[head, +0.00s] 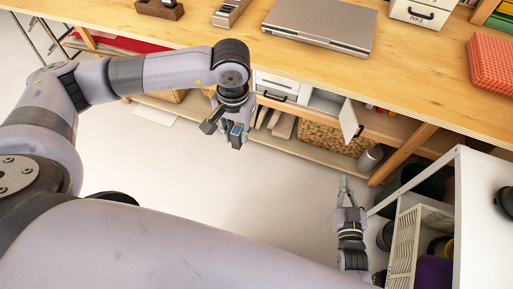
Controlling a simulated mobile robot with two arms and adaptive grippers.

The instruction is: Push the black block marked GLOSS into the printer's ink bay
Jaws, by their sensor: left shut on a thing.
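My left gripper (237,136) hangs from the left arm in front of the desk's edge. It is shut on a small dark block (236,129) with a bluish face; any marking on it is too small to read. My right gripper (345,184) is low at the right, over the floor, pointing up the picture. Its fingers look close together, and I see nothing held in it. I cannot clearly make out a printer or its ink bay. Below the desk top, a white cabinet (277,86) has an open compartment with its door (349,121) swung out.
Wicker baskets (325,140) stand on the shelf below. A white frame (480,210) is at the right. The floor between is clear.

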